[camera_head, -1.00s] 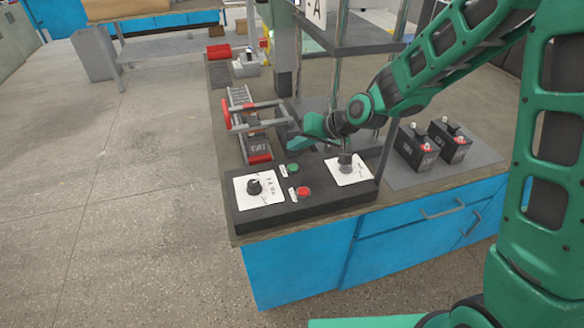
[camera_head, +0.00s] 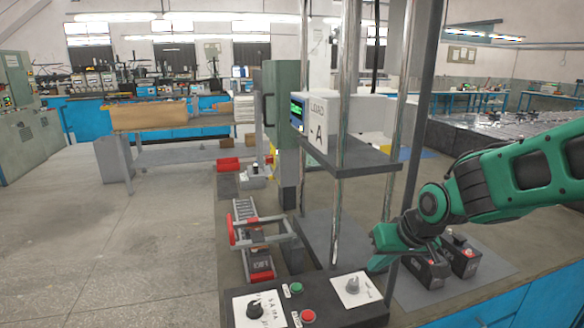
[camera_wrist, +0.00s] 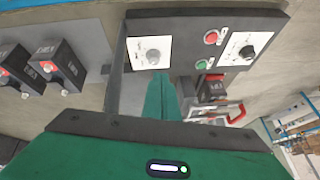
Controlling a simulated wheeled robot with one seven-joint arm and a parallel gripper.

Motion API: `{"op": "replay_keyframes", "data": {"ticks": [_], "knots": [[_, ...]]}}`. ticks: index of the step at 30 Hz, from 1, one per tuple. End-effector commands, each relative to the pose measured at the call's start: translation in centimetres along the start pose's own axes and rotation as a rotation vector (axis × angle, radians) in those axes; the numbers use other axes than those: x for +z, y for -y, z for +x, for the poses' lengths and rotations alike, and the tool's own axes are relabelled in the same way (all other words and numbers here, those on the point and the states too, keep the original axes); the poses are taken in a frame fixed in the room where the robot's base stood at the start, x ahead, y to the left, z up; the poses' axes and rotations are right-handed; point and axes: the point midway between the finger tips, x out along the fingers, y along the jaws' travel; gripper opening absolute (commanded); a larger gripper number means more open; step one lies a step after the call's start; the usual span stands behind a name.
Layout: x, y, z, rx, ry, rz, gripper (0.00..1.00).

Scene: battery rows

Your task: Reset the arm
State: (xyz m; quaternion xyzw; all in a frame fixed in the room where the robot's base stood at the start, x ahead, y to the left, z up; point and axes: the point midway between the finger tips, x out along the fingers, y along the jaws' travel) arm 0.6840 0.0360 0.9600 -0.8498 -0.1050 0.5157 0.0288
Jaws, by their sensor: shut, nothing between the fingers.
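My green arm reaches in from the right in the head view. My gripper (camera_head: 376,264) is over the bench, just right of the metal posts and beside the two dark batteries. It is shut and empty. In the wrist view its closed green fingers (camera_wrist: 160,98) point toward the control panel (camera_wrist: 190,22). One battery (camera_head: 432,273) is partly hidden behind my wrist. The other battery (camera_head: 462,258) stands to its right on a grey mat (camera_head: 500,272).
The control panel (camera_head: 370,312) with knobs and red and green buttons lies at the bench's front. A steel-post stand with a shelf (camera_head: 350,163) rises close left of my gripper. A grey and red clamp fixture (camera_head: 243,232) stands further left. Floor at left is clear.

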Motion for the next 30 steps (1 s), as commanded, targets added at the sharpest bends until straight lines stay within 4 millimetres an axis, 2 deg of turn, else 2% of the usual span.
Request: {"op": "replay_keyframes", "data": {"ticks": [1,3,11,12,15,18,21,24,30], "knots": [[0.9,-1.4,-1.8,0.036,0.004,0.007,0.0],[2.3,-3.0,-3.7,0.082,0.022,0.017,0.0],[8.3,-8.0,-9.9,0.219,0.091,0.085,0.0],[9.8,-9.8,-10.4,0.241,0.131,0.149,0.0],[13.6,-12.9,-12.3,0.281,0.214,0.286,0.0],[17.5,-15.0,-14.2,0.306,0.29,0.423,0.0],[20.8,-16.0,-15.9,0.315,0.356,0.541,0.0],[23.1,-16.3,-16.9,0.314,0.401,0.62,0.0],[24.1,-16.3,-17.5,0.312,0.424,0.66,0.0]]}}
